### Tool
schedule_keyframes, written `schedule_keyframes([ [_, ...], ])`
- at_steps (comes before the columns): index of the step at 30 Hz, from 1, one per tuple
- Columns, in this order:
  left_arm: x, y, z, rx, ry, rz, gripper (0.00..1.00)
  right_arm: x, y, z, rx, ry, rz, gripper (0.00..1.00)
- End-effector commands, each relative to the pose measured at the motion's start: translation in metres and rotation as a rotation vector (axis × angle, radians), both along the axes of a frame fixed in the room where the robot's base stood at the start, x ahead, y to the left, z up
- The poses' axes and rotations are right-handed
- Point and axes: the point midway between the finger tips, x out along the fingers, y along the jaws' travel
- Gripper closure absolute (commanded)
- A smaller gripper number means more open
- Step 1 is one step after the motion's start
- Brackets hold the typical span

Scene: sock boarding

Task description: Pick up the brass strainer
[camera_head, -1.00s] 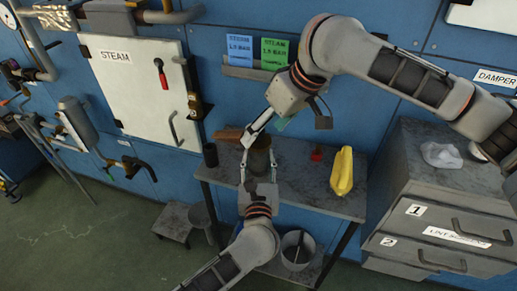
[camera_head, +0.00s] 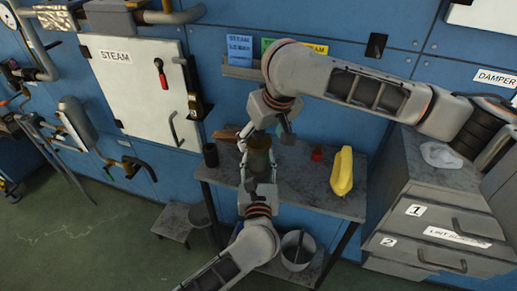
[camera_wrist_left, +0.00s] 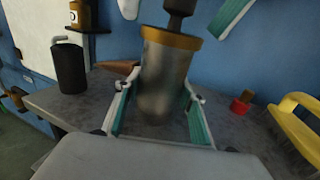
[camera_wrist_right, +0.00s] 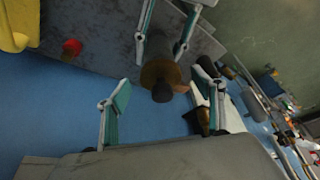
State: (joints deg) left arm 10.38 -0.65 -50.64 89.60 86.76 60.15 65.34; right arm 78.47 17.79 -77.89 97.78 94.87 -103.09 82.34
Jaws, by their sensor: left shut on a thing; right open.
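The brass strainer (camera_head: 259,161) looks like an upright grey-brown cylinder with a brass rim and a dark knob on top. In the left wrist view the strainer (camera_wrist_left: 165,75) stands between the fingers of my left gripper (camera_wrist_left: 160,92), which is shut on it. Whether its base touches the table is unclear. My right gripper (camera_wrist_right: 163,95) is open and empty; its fingers are spread on either side of the strainer's knob end (camera_wrist_right: 161,76), apart from it. In the head view the right gripper (camera_head: 262,140) is just above and behind the strainer, partly hidden by its own wrist.
A bucket (camera_head: 298,250) is below. A drawer cabinet (camera_head: 420,190) stands right. Blue wall behind.

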Motion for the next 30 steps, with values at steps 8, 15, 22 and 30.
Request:
schedule_keyframes([
  [8,0.000,0.000,0.000,0.001,0.000,0.000,0.89,0.013,0.007,-0.034,0.000,0.003,-0.001,0.32],
  [15,0.000,0.000,0.000,0.000,0.000,0.000,0.89,0.019,0.009,-0.047,0.000,0.001,0.000,0.32],
  [22,0.000,0.000,0.000,0.000,0.000,0.000,0.89,0.019,0.009,-0.046,0.001,0.000,0.000,0.50],
  [30,0.000,0.000,0.000,0.000,0.000,0.000,0.89,0.019,0.009,-0.045,0.000,-0.001,0.000,0.83],
])
